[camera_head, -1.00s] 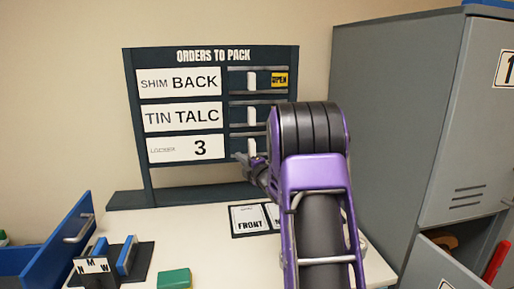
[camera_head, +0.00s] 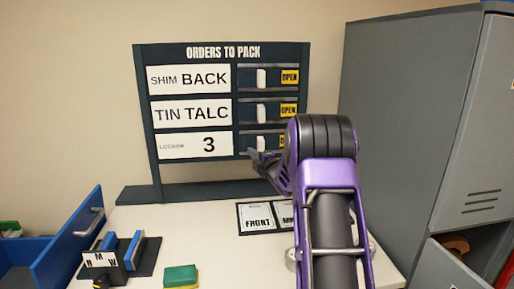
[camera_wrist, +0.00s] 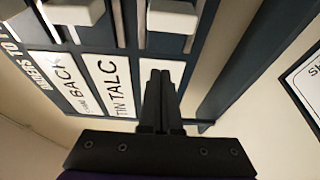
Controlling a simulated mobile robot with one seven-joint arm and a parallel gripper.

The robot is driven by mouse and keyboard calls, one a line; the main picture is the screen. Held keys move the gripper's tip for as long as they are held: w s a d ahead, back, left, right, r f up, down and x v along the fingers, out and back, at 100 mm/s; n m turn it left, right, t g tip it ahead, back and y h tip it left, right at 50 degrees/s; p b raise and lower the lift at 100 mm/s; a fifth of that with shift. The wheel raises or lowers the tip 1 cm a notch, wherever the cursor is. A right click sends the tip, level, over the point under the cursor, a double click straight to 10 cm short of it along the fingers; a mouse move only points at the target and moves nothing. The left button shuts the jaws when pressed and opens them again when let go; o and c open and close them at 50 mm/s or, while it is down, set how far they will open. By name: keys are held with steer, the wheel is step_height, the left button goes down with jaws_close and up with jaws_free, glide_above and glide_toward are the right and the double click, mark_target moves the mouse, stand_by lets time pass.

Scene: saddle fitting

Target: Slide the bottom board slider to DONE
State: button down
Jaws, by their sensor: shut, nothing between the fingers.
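The dark board (camera_head: 222,50) headed ORDERS TO PACK stands at the back of the table. Its bottom slider has a white handle (camera_head: 261,143) at the left part of its track, beside the card reading 3 (camera_head: 194,145). A yellow label right of that handle is mostly hidden by my arm. My gripper (camera_head: 254,155) is shut and empty, at the lower left of the bottom handle in the head view; I cannot tell if it touches. In the wrist view my closed fingers (camera_wrist: 160,76) overlap the bottom card, and a white handle (camera_wrist: 172,17) is beyond their tips.
The upper two sliders (camera_head: 261,79) (camera_head: 261,110) sit left, with yellow OPEN labels showing. A grey locker (camera_head: 415,130) stands at right. Cards (camera_head: 257,219), a green-yellow block (camera_head: 181,276), a letter stand (camera_head: 103,262) and a blue drawer (camera_head: 70,240) are below.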

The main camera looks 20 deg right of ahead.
mark_target(276, 146)
steer(key=shift+w+d+p, duration=0.3)
steer(key=shift+w+d, duration=0.6)
steer(key=shift+w, duration=0.2)
steer(key=shift+w+d+p, duration=0.3)
steer(key=shift+w+d, duration=0.6)
steer(key=shift+w, duration=0.15)
steer(key=d, duration=0.2)
steer(key=s+d+b, duration=0.1)
steer(key=d, duration=0.1)
steer(key=s+d+b, duration=0.1)
steer(key=d, duration=0.1)
steer(key=shift+d, duration=0.4)
